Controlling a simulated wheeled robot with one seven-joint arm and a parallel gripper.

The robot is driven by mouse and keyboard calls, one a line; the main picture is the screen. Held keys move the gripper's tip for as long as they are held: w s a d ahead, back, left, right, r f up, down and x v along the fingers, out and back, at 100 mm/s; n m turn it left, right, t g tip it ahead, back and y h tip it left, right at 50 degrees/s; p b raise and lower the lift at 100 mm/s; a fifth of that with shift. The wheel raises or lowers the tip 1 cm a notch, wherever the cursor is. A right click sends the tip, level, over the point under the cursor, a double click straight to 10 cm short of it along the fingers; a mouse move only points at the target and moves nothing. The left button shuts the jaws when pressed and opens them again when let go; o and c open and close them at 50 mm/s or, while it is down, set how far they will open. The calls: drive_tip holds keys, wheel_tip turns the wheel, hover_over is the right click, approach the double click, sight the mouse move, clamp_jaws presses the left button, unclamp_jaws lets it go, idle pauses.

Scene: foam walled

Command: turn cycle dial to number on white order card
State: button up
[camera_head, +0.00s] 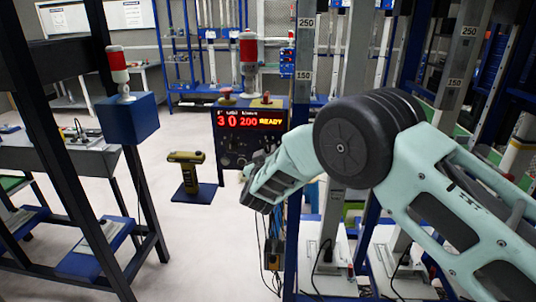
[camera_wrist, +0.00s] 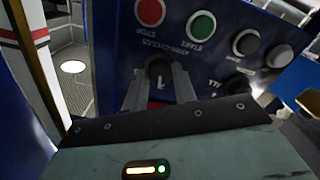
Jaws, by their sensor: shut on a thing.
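The control panel (camera_head: 240,150) is a dark blue box in the head view, with a red display (camera_head: 250,119) that reads 30, 200 and READY. In the wrist view the panel (camera_wrist: 112,50) appears upside down. A black dial (camera_wrist: 158,68) sits below the red STOP button (camera_wrist: 150,11) and green START button (camera_wrist: 201,25). My gripper (camera_wrist: 159,84) is shut on this dial, one finger on each side. In the head view my arm hides the dial and fingertips. The dial's number cannot be read, and I cannot pick out the order card.
Two more dark knobs (camera_wrist: 246,42) (camera_wrist: 279,56) are to the right of START in the wrist view. A yellow device (camera_head: 187,172) on a blue base stands left of the panel. A grey post (camera_head: 302,85) rises beside my arm. Open floor (camera_head: 175,245) lies at front left.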

drive_tip(key=shift+f+n, duration=0.1)
drive_tip(key=shift+n, duration=0.5)
drive_tip(key=o, duration=1)
drive_tip(key=s+b, duration=0.3)
drive_tip(key=s, duration=1.4)
drive_tip(key=shift+s+a, duration=0.25)
drive_tip(key=shift+a, duration=0.05)
